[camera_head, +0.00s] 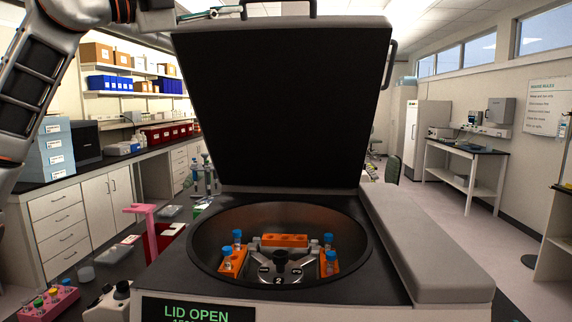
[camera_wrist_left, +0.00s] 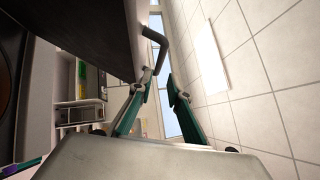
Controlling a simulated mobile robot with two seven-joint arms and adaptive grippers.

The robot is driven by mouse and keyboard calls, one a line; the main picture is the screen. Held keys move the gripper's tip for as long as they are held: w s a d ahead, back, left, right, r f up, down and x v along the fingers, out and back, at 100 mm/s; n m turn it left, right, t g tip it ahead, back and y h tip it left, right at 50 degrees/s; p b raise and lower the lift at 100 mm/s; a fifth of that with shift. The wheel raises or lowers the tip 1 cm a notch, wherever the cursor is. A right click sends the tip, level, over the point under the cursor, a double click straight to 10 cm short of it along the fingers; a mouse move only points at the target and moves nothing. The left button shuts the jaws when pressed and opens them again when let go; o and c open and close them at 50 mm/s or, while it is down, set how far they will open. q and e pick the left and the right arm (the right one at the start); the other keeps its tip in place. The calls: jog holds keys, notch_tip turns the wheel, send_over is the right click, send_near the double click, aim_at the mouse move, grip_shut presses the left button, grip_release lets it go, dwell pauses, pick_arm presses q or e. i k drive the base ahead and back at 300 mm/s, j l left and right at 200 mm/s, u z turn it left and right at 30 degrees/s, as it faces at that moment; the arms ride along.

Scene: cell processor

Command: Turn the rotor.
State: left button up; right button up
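The rotor (camera_head: 280,263) sits in the round bowl of the open centrifuge, with a dark central knob and numbered silver arms; a "2" faces the front. Orange tube holders sit at its left (camera_head: 232,262), back (camera_head: 285,240) and right (camera_head: 329,263). The left and right ones hold blue- or grey-capped tubes. The lid (camera_head: 280,95) stands raised, and the display (camera_head: 197,314) reads "LID OPEN". My left gripper (camera_wrist_left: 161,78) is open beside the lid handle (camera_wrist_left: 160,45); contact is unclear. A teal finger of it shows above the lid (camera_head: 228,10). My right gripper is out of view.
A grey padded ledge (camera_head: 420,240) runs along the machine's right side. A pink tube rack (camera_head: 48,302) and a pink stand (camera_head: 150,232) are at the left. The space above the bowl, in front of the lid, is clear.

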aim_at(280, 269)
jog(key=k, duration=1)
